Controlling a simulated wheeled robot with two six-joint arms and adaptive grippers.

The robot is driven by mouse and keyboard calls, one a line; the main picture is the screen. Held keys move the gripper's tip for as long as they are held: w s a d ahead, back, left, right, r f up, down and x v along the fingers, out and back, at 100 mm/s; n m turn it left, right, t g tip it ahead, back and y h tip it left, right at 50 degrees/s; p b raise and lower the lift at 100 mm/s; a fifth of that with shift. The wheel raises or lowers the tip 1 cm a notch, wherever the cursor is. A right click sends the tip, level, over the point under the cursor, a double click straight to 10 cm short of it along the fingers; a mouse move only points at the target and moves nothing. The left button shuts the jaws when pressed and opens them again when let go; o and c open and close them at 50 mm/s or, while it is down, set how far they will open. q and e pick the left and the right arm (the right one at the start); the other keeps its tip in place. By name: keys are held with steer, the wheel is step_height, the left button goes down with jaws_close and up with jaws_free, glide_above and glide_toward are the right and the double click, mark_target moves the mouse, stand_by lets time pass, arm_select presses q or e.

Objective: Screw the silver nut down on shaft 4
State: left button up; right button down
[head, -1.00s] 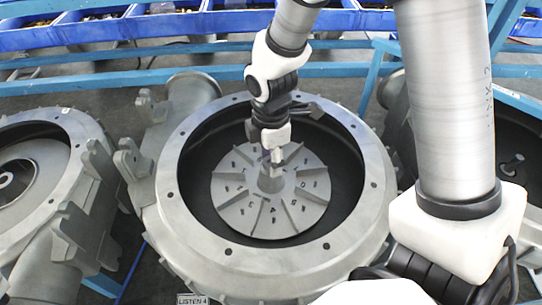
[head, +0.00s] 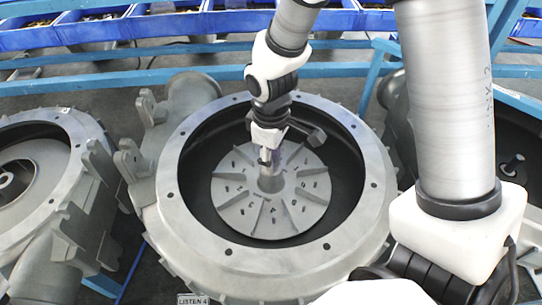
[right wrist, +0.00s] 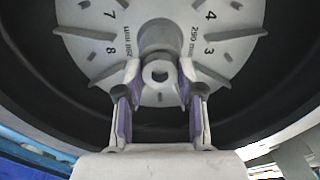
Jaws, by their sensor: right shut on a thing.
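The open housing in the middle of the head view holds a grey finned impeller (head: 240,210) with numbers on its face. Its central hub, the shaft 4 spot (head: 271,184), stands up in the middle. My right gripper (head: 268,160) points down right over this hub. In the right wrist view its fingers (right wrist: 160,88) are closed on the silver nut (right wrist: 158,73), a small light-grey ring with a dark hole. The round hub (right wrist: 158,37) shows just beyond the nut. Whether the nut touches the shaft or its thread is hidden. My left gripper is not in view.
The housing's wide bolted rim (head: 180,215) surrounds the gripper. A label (head: 192,299) stands at its front. Another housing (head: 60,130) is at the left and one (head: 512,165) at the right, partly behind my arm. Blue bins (head: 170,25) line the back.

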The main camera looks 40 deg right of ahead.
steer(key=m, duration=0.6)
steer(key=shift+s+f+m, duration=0.1)
steer(key=shift+m, duration=0.3)
steer(key=m, duration=0.8)
steer(key=c, duration=1)
jaws_free()
